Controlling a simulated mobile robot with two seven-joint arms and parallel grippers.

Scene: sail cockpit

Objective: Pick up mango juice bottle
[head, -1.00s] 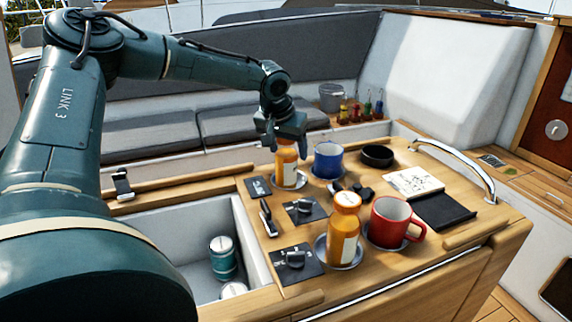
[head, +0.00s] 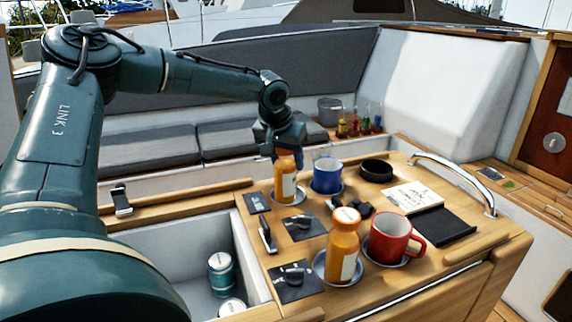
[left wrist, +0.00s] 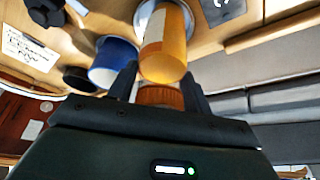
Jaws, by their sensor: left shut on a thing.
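An orange juice bottle (head: 285,187) with a pale label stands upright at the back left of the wooden cockpit table, over a round metal coaster (head: 299,196). My left gripper (head: 283,152) comes down from above and is shut on its top. In the left wrist view the bottle (left wrist: 165,48) points away from the fingers (left wrist: 160,88), with its orange cap between them. I cannot tell whether its base touches the coaster. A second, similar orange bottle (head: 343,247) stands on a front coaster (head: 319,266). My right gripper is not in view.
A blue mug (head: 327,176) stands close right of the held bottle, with a black bowl (head: 376,171) beyond. A red mug (head: 390,237) is beside the front bottle. An open bin with cans (head: 222,275) lies left. A notepad (head: 412,197) and metal rail (head: 462,175) are right.

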